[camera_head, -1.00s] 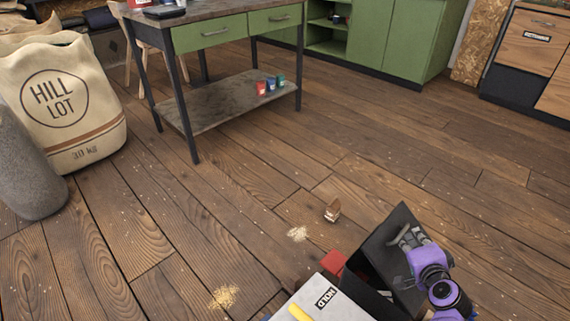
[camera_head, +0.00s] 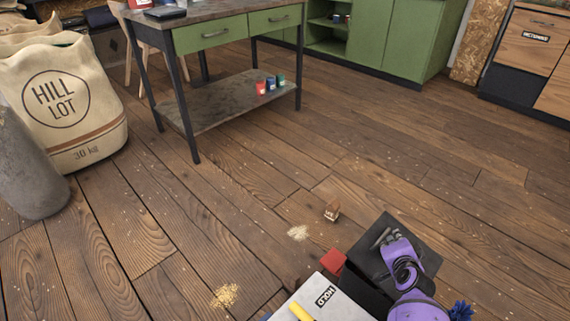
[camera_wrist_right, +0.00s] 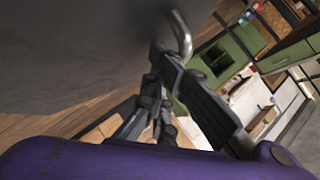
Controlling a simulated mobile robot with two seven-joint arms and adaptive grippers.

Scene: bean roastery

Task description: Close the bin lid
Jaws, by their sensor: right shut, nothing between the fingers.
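The bin (camera_head: 366,289) is a dark box at the lower right of the head view. Its dark lid (camera_head: 420,245) is tipped over the bin, and I cannot tell whether its edge meets the rim. In the right wrist view the lid's broad grey face (camera_wrist_right: 70,60) fills the upper left, with a pale curved handle (camera_wrist_right: 184,38) on it. My right gripper (camera_head: 382,238) is shut and empty, its fingers over the lid's outer face. In the wrist view its fingers (camera_wrist_right: 165,62) are close to the handle; contact is unclear. My left gripper is out of view.
A small brown object (camera_head: 332,211) lies on the floor. A table (camera_head: 190,110) and sack (camera_head: 75,110) stand farther off. Floor between is mostly clear.

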